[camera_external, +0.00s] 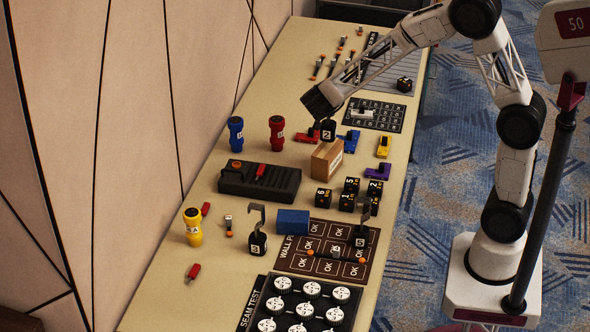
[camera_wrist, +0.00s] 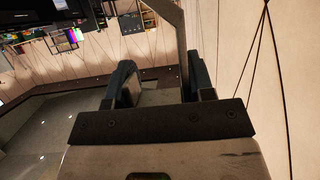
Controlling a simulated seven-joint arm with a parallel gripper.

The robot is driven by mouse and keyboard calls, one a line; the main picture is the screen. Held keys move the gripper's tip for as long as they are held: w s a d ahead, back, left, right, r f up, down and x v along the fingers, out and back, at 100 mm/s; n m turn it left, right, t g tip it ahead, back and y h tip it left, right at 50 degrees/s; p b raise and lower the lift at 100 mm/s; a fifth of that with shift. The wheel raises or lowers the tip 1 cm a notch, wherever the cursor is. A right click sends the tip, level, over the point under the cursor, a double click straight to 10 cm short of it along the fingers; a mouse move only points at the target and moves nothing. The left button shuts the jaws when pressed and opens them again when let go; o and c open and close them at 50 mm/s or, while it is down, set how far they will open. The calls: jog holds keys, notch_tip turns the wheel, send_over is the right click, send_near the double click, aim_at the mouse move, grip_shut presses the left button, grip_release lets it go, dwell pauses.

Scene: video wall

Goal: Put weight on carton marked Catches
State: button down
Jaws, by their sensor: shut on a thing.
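My gripper (camera_external: 320,106) is shut on a small black weight (camera_external: 328,131) with a white label that seems to read 2. The weight hangs upright below the fingers, right over a brown carton (camera_external: 325,163). I cannot tell whether its base touches the carton's top. The carton's side label is too small to read. In the wrist view, a grey metal hook (camera_wrist: 181,45) rises near the fingers of my gripper (camera_wrist: 162,82); the carton is hidden there. Two other black hooked weights, one (camera_external: 258,243) left and one (camera_external: 361,238) right, stand nearer the front.
A black case (camera_external: 260,182) lies left of the carton, with red (camera_external: 277,133) and blue (camera_external: 236,134) torches behind it. Black numbered cubes (camera_external: 351,186) stand close on the right. A blue block (camera_external: 292,222) is in front. Coloured clamps (camera_external: 384,147) lie right and behind.

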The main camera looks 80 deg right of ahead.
jog(key=shift+f, duration=1.85)
jog(key=shift+c, duration=2.4)
grip_release()
jog(key=v, duration=1.2)
